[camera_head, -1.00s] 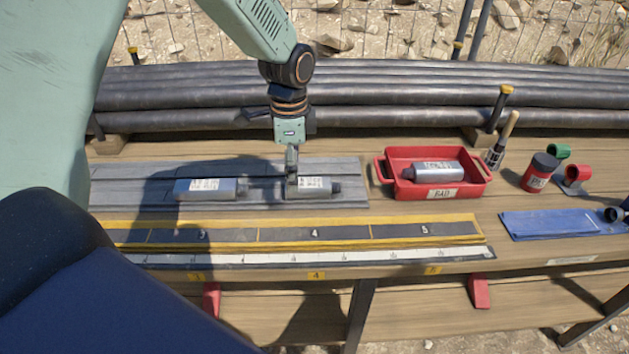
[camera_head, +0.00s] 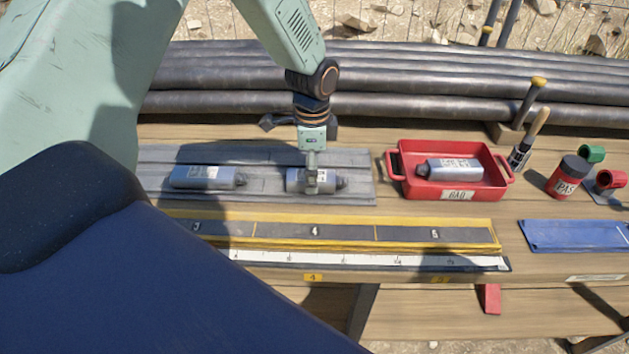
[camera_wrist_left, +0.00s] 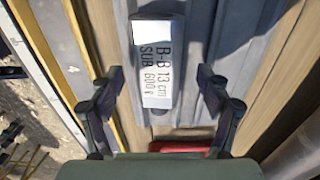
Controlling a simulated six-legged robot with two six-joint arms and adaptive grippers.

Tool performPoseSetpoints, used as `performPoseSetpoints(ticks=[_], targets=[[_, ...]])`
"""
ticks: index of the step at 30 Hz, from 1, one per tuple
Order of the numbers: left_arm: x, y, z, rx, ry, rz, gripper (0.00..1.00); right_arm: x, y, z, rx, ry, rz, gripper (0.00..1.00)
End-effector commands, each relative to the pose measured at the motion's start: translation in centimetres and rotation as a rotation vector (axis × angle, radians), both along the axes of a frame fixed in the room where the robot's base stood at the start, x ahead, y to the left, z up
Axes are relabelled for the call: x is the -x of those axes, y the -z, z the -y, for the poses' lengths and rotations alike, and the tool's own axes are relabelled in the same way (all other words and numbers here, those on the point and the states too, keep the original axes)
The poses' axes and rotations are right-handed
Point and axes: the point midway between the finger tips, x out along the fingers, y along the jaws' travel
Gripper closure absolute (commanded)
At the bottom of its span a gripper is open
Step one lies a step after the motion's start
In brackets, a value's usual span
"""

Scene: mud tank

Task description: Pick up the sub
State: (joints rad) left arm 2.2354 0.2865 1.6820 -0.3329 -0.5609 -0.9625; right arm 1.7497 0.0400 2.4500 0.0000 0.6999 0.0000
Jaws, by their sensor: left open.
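A grey metal sub (camera_head: 327,181) lies on the right part of the grey grooved board. In the left wrist view the sub (camera_wrist_left: 155,58) carries a white label reading "B-B 13 cm SUB 600 g". My left gripper (camera_head: 312,186) points down over the sub's middle in the head view. In the wrist view the left gripper (camera_wrist_left: 163,100) is open, one finger on each side of the sub's near end, with gaps between. Its exact height over the sub is unclear. A second similar sub (camera_head: 203,177) lies to the left on the same board. My right gripper is not in view.
A red tray (camera_head: 404,186) marked BAD, holding another grey cylinder (camera_head: 448,169), stands close right. A numbered yellow-edged strip (camera_head: 330,232) lies in front; pipes (camera_head: 420,80) lie behind.

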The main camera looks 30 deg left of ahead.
Motion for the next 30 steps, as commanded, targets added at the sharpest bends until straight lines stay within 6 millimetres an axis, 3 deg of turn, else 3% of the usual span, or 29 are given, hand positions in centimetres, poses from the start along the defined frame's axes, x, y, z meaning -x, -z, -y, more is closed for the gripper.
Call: performPoseSetpoints(ticks=[11,30], targets=[[-0.40,0.84,0.07,-0.002,0.002,0.003,0.25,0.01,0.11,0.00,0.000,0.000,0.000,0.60],[-0.59,0.77,0.08,-0.001,0.001,0.004,0.79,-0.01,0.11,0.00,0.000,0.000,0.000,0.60]])
